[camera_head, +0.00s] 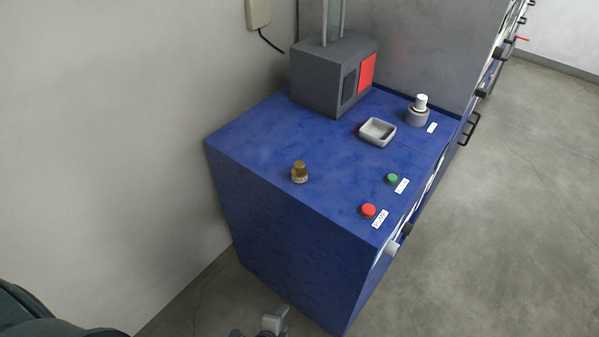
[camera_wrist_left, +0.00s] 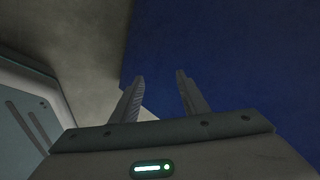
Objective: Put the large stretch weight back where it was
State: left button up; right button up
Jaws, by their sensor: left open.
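A small brass weight (camera_head: 299,172) with a narrower top knob stands upright near the front left edge of the blue cabinet top (camera_head: 250,140). A grey round piece with a white cap (camera_head: 419,109) stands at the back right, beside a white label. The frames do not show for certain which is the large stretch weight. My left gripper (camera_head: 272,322) is low at the bottom edge of the head view, in front of the cabinet and below its top. In the left wrist view its two fingers (camera_wrist_left: 160,84) are apart with nothing between them, facing the blue cabinet side.
A grey block (camera_head: 325,90) with a red panel and two upright rods stands at the back. A shallow white dish (camera_head: 377,131) sits in the middle right. Red (camera_head: 368,210) and green (camera_head: 392,179) buttons are near the right edge. The left part of the top is clear.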

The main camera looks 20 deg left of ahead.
pick_arm(q)
jog(key=s+a+f+n+g, duration=0.2)
jog(key=s+f+n, duration=0.5)
jog(key=s, duration=0.6)
jog(key=s+a+f+n+g, duration=0.3)
jog(key=s+f+n, duration=0.4)
jog(key=s+f, duration=0.5)
jog(key=shift+s+a+g, duration=0.3)
jog(key=shift+s+a, duration=0.45)
jog(key=shift+s, duration=0.2)
